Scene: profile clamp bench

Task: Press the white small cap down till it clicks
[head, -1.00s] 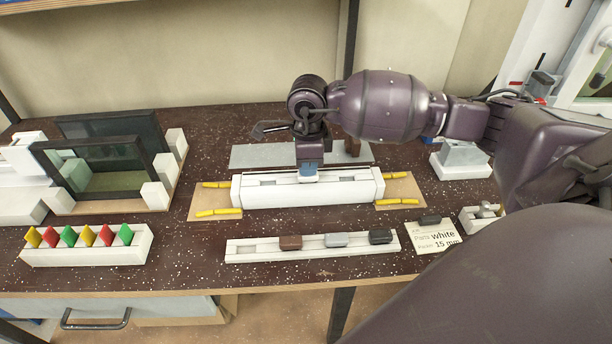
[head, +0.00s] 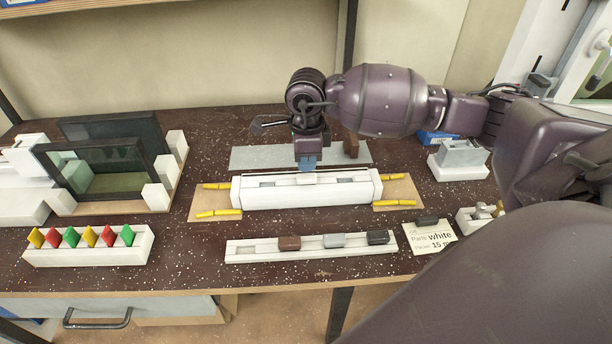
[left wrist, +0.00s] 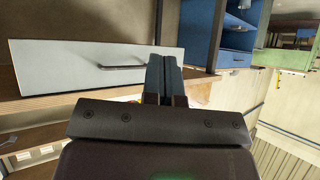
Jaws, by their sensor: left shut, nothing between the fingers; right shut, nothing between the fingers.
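The white profile block (head: 300,193) lies in the middle of the bench, with a slotted top. A small white cap (head: 306,178) sits in the middle of that top, between grey stretches of slot; I cannot tell how deep it is seated. My right gripper (head: 307,164) points down with blue-grey fingertips shut and empty, just above and behind the cap. A thin gap seems to show between them. My left gripper (left wrist: 165,78) shows only in the left wrist view, shut and empty, in front of a light drawer front.
A white rail (head: 270,252) in front holds brown, grey and black caps. A card (head: 430,236) reading "white" lies to its right. Yellow strips lie at both block ends. A rack of coloured clips (head: 85,250) and a dark-framed fixture (head: 100,160) stand left.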

